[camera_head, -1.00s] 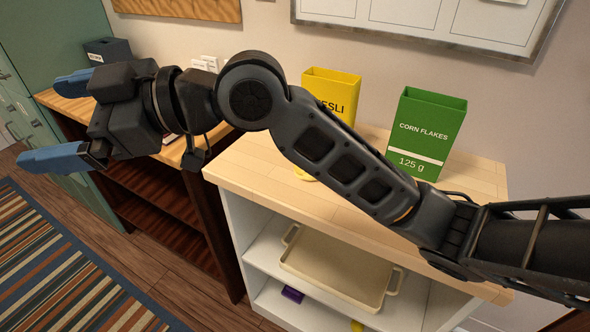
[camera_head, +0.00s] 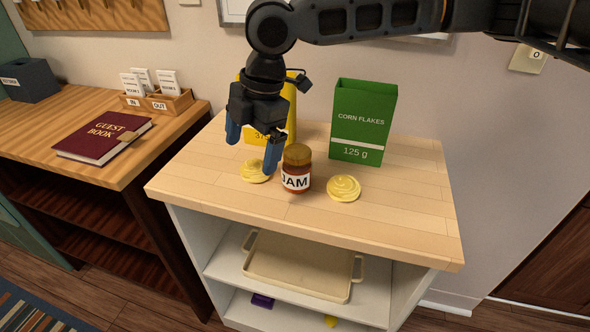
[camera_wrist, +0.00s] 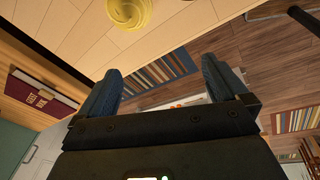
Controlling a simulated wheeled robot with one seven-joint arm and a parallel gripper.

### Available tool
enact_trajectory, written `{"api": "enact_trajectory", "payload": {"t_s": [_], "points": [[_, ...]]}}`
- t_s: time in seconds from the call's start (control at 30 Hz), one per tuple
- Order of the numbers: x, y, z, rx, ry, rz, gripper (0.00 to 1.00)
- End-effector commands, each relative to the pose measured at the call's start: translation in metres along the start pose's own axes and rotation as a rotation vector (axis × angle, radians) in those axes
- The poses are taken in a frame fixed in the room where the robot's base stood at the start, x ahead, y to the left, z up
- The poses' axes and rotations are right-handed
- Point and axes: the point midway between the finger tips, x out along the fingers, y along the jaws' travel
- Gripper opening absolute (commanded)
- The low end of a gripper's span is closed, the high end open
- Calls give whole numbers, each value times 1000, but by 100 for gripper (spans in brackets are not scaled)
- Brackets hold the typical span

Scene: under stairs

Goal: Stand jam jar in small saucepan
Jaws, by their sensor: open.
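The jam jar (camera_head: 296,170) stands upright on the light wooden top of the shelf unit, with an amber lid and a white JAM label. My gripper (camera_head: 252,152) is open and empty, pointing down just left of the jar, with its right blue finger close beside it. I cannot tell whether they touch. In the wrist view my two blue fingers (camera_wrist: 162,85) are spread with nothing between them. No saucepan shows in either view.
Yellow coiled items lie left (camera_head: 254,171) and right (camera_head: 344,188) of the jar. A green corn flakes box (camera_head: 363,122) and a yellow box (camera_head: 290,112) stand behind. A cream tray (camera_head: 300,264) sits on the shelf below. A guest book (camera_head: 102,137) lies on the left table.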

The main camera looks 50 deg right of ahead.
Motion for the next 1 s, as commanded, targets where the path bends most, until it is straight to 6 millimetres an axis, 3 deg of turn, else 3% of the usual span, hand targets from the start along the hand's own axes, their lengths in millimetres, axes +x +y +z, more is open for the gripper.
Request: {"api": "enact_trajectory", "payload": {"t_s": [0.03,0.1,0.3,0.67,1.0], "points": [[-4,-5,22,15,-51,-24,100],[-9,-13,44,32,-100,-55,100],[-10,-34,78,119,-172,-132,100],[22,-41,87,131,-177,-140,100],[63,-48,94,130,-175,-139,100]]}}
